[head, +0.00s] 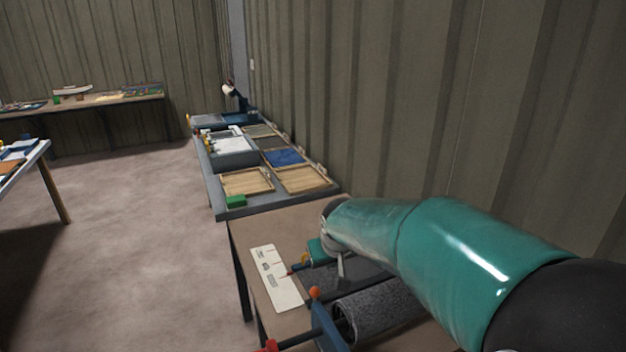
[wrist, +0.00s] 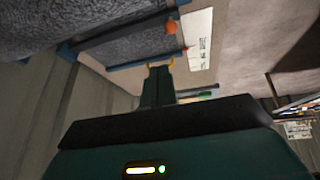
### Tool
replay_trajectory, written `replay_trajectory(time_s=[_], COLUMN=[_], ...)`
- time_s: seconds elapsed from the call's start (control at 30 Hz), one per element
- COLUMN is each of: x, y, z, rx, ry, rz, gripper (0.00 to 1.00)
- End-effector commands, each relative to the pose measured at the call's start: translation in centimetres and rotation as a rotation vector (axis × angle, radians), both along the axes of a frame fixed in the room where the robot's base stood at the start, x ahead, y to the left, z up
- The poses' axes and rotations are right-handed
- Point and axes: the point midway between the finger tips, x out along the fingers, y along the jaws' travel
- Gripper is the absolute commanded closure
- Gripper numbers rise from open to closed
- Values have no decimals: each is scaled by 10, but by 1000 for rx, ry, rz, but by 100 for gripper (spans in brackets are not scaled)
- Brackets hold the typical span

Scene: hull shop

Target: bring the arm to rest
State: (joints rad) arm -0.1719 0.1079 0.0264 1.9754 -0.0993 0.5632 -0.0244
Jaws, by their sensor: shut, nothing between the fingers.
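My teal arm (head: 440,235) reaches in from the lower right of the head view, over the near brown bench. Its end hangs above grey rough-surfaced rollers (head: 375,312), and my gripper is partly hidden there by the arm. In the wrist view my gripper (wrist: 159,63) points up the picture, with yellowish tips close together. It is shut and empty. A grey roller (wrist: 130,42) in a blue frame lies just past the tips; I cannot tell the exact gap.
A white printed sheet (head: 275,278) lies left of the rollers. An orange knob (head: 314,293) and blue bracket (head: 326,328) stand near. Beyond is a grey bench with wooden trays (head: 305,180) and a green block (head: 236,201). A ribbed wall is on the right; open floor (head: 140,240) left.

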Motion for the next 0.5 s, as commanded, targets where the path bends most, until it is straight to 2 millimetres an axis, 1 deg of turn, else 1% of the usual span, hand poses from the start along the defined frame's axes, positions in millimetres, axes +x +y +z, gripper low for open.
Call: replay_trajectory(time_s=[0.07,0.17,0.2,0.27,0.3,0.37,0.5], x=[-14,-42,-56,-77,-92,-113,-164], y=[-9,-25,-32,-42,-48,-56,-73], z=[13,32,39,48,54,60,69], rx=[3,11,16,21,25,31,49], ry=[-5,-6,-6,-5,-4,-3,1], rz=[-18,-50,-65,-87,-102,-122,-171], gripper=[100,100,100,100,100,100,100])
